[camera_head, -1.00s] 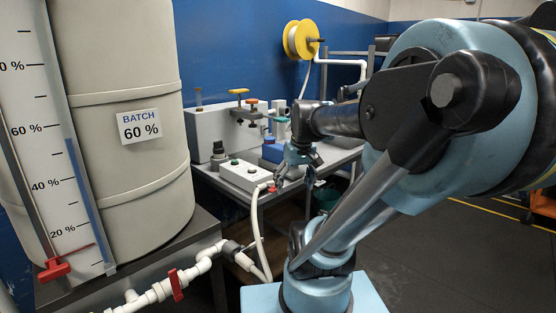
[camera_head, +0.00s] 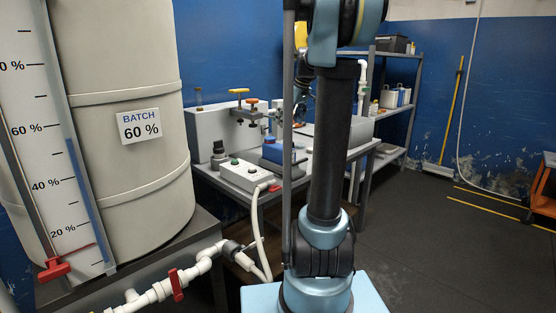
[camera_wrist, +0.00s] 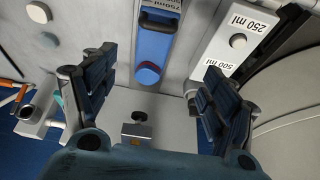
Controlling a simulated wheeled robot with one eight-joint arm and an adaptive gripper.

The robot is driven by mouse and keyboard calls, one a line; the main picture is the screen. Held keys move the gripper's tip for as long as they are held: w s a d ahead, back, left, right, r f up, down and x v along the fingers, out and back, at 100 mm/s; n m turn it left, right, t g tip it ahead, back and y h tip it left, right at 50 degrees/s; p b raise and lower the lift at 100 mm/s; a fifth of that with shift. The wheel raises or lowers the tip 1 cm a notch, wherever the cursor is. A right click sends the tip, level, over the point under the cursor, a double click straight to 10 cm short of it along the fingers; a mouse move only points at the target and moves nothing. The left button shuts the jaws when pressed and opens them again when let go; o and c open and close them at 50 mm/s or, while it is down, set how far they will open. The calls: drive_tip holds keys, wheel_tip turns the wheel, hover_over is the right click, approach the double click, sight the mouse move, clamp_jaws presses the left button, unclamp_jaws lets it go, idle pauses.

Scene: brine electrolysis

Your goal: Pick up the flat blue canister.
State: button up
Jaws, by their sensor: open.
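My gripper (camera_wrist: 158,62) is open and empty in the wrist view, its dark padded fingers apart. In the head view a blue box-like thing (camera_head: 284,152) stands on the bench, partly hidden by my arm. I cannot tell for sure whether either is the flat blue canister. In the head view my gripper is mostly hidden behind my arm, over the bench.
A white block (camera_wrist: 232,42) marked 250 ml and 500 ml is beside the right finger. A tall tank (camera_head: 120,120) and white pipes (camera_head: 150,296) are at left.

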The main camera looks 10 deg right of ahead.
sight(280, 146)
drive_tip(key=x, duration=0.8)
drive_tip(key=w+x, duration=0.1)
drive_tip(key=x, duration=0.3)
drive_tip(key=shift+w+f, duration=0.1)
drive_tip(key=shift+w, duration=0.1)
drive_tip(key=shift+x, duration=2.45)
drive_tip(key=shift+w, duration=0.15)
clamp_jaws()
